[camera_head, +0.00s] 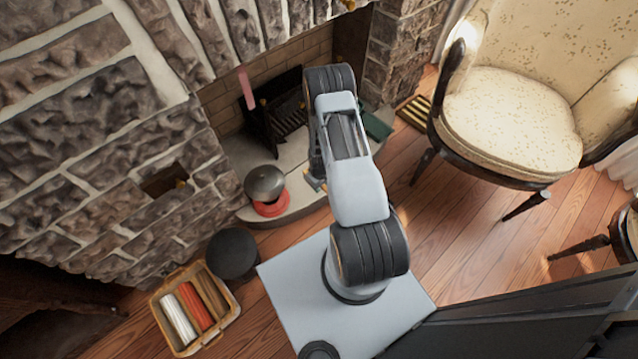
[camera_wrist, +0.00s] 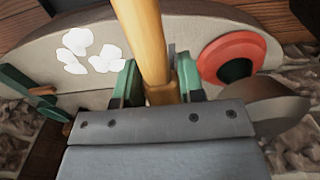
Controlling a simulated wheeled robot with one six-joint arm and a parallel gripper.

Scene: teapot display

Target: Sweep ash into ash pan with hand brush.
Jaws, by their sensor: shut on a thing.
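My gripper (camera_wrist: 160,88) is shut on a tan wooden handle, which I take to be the hand brush (camera_wrist: 143,40). The handle runs up out of the wrist view, and its bristles do not show there. White ash patches (camera_wrist: 88,52) lie on the pale hearth, left of the handle in the wrist view. A dark green object, probably the ash pan (camera_wrist: 22,88), is at the left edge there. It also shows right of my arm in the head view (camera_head: 376,125). In the head view my arm hides the ash and most of the gripper.
A red pot (camera_head: 270,207) with a grey domed top (camera_head: 264,182) stands on the hearth (camera_head: 300,205), left of my arm. A dark grate (camera_head: 275,115) is in the fireplace. A basket (camera_head: 165,335) and a dark round stool (camera_head: 232,252) are lower left, an armchair (camera_head: 510,120) right.

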